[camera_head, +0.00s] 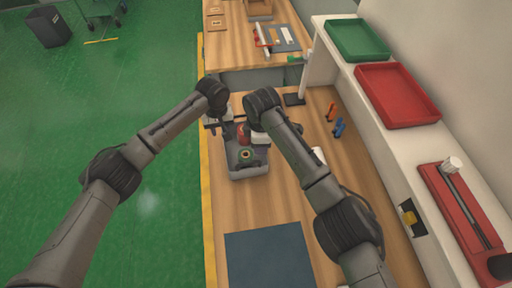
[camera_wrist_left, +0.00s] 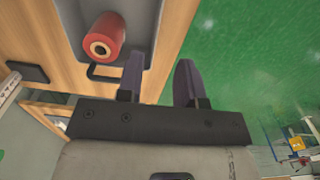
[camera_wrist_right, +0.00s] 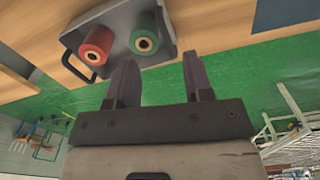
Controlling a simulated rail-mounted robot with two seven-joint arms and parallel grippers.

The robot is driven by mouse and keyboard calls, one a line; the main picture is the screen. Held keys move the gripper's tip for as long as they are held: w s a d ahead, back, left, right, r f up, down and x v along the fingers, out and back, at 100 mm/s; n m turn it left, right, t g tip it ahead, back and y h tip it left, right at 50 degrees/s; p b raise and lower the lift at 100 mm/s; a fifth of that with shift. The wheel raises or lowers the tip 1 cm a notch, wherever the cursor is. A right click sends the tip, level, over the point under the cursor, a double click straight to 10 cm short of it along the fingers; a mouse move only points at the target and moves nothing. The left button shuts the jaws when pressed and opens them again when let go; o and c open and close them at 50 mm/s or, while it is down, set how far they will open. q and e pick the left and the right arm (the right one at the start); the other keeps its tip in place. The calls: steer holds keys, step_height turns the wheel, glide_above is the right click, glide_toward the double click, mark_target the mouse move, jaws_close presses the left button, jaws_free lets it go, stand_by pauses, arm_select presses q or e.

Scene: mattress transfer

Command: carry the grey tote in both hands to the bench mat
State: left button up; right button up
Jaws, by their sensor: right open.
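The grey tote (camera_head: 248,174) stands on the wooden bench, beyond the dark blue bench mat (camera_head: 268,256). It holds a red spool (camera_wrist_right: 97,45) and a green spool (camera_wrist_right: 145,38); dark bar handles (camera_wrist_left: 104,71) show at its side. My left gripper (camera_head: 214,125) is at the tote's far left; in the left wrist view its fingers (camera_wrist_left: 160,80) are apart beside the tote wall and handle. My right gripper (camera_wrist_right: 160,80) is open at the tote, its fingers apart below the tote in the right wrist view. In the head view my wrist mostly hides it. I cannot tell whether fingers touch the tote.
The mat is bare. A white shelf on the right carries a green tray (camera_head: 357,39), a red tray (camera_head: 397,95) and a red tool holder (camera_head: 462,215). Orange and blue clamps (camera_head: 339,128) stand right of the tote. Yellow tape edges the bench's left side.

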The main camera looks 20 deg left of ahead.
mark_target(260, 163)
steer(key=shift+d, duration=0.1)
stand_by(0.3)
arm_select(q)
step_height(260, 163, down, 14)
steer(key=shift+r, duration=0.15)
arm_select(e)
step_height(260, 163, down, 14)
steer(key=shift+r, duration=0.1)
arm_select(q)
steer(key=c, duration=0.6)
arm_select(e)
steer(key=c, duration=0.6)
arm_select(q)
jaws_close()
arm_select(e)
jaws_close()
